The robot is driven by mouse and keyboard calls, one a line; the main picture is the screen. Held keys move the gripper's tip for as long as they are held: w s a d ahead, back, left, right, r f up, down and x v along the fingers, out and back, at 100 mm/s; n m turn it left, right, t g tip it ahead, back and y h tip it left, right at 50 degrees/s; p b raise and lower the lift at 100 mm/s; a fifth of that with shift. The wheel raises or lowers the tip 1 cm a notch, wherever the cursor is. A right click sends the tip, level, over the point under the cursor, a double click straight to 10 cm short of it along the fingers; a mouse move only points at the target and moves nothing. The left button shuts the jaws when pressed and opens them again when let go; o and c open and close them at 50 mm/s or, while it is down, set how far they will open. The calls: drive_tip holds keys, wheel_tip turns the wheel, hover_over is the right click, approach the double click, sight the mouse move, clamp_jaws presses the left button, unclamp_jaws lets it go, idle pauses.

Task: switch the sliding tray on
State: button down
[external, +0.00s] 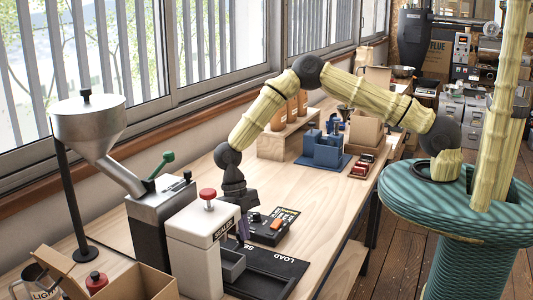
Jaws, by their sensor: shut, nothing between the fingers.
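A white box marked SEALER (203,262) with a red knob (208,195) on top stands at the near end of the bench. A grey open tray (232,267) sits at its right side, over a black plate (289,268) lettered LOAD. Behind the plate lies a dark control box (258,229) with an orange part and a small knob. My gripper (243,232) points down between the sealer and the control box, above the far end of the grey tray. It is shut and empty. I cannot tell whether it touches anything; the sealer hides part of the area.
A metal hopper (88,122) on a grey machine (160,222) stands left of the sealer. A cardboard box (134,283) is at the near edge. Farther back are a blue fixture (325,152), red-and-black blocks (361,166) and a wooden rack (284,140). The bench's middle is clear.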

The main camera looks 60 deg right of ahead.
drive_tip(key=w+b, duration=0.3)
drive_tip(key=w, duration=0.5)
drive_tip(key=shift+w+f, duration=0.15)
drive_tip(key=shift+w, duration=0.05)
drive_tip(key=shift+w+b, duration=0.45)
drive_tip(key=shift+w, duration=0.4)
drive_tip(key=shift+r, duration=0.2)
drive_tip(key=p+v, duration=0.4)
drive_tip(key=v, duration=1.3)
drive_tip(key=shift+r+p, duration=0.2)
drive_tip(key=shift+p, duration=0.2)
